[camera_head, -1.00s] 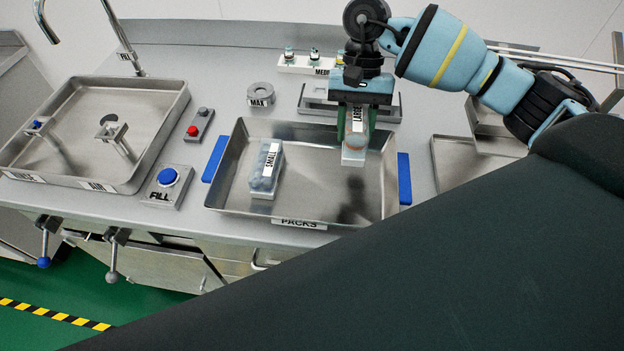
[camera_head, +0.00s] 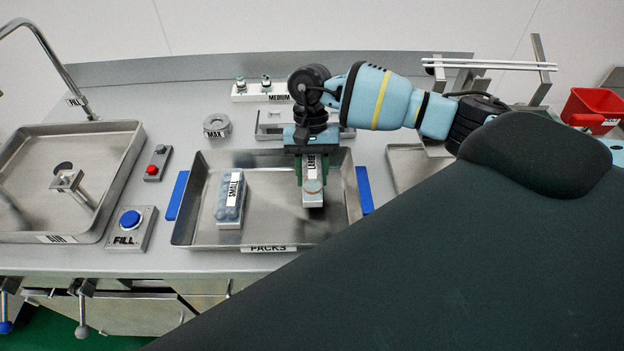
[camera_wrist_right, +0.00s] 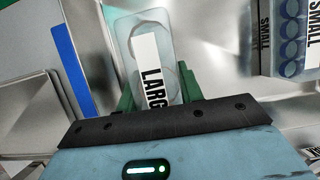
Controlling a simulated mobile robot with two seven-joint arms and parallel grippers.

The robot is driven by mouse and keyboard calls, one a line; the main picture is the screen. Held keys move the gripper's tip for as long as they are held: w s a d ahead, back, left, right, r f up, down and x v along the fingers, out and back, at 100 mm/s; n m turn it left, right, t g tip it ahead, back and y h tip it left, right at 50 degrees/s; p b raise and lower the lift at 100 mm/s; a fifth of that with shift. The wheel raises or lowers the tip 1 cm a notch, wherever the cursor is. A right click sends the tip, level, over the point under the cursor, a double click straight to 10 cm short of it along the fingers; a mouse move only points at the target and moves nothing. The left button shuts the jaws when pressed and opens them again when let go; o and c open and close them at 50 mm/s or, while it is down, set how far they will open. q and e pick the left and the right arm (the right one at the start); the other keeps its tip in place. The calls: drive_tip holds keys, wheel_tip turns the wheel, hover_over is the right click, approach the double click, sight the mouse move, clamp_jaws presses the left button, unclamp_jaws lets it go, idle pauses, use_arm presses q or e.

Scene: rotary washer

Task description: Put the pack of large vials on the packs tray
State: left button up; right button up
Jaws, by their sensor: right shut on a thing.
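The packs tray (camera_head: 285,237) is a steel tray with blue side handles and a PACKS label. My right gripper (camera_head: 312,180) is over its right half, pointing down, shut on the pack of large vials (camera_head: 313,196). The pack is a clear box with a LARGE label; it also shows between the green fingers in the right wrist view (camera_wrist_right: 151,45). I cannot tell whether the pack touches the tray floor. The pack of small vials (camera_head: 231,200) stands in the left half of the tray. My left gripper is not in view.
A blue FILL button (camera_head: 130,220) and a red-button box (camera_head: 157,163) stand left of the tray, beside the sink basin (camera_head: 128,180). Behind are a MAX ring (camera_head: 217,125) and a MEDIUM rack (camera_head: 262,92). A red bin (camera_head: 595,108) is at far right. The tray's middle is clear.

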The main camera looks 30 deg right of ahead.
wheel_tip(320, 180, down, 2)
drive_tip(key=shift+f, duration=0.25)
drive_tip(key=shift+f, duration=0.1)
drive_tip(key=shift+f, duration=0.25)
drive_tip(key=o, duration=1)
drive_tip(key=shift+r, duration=0.1)
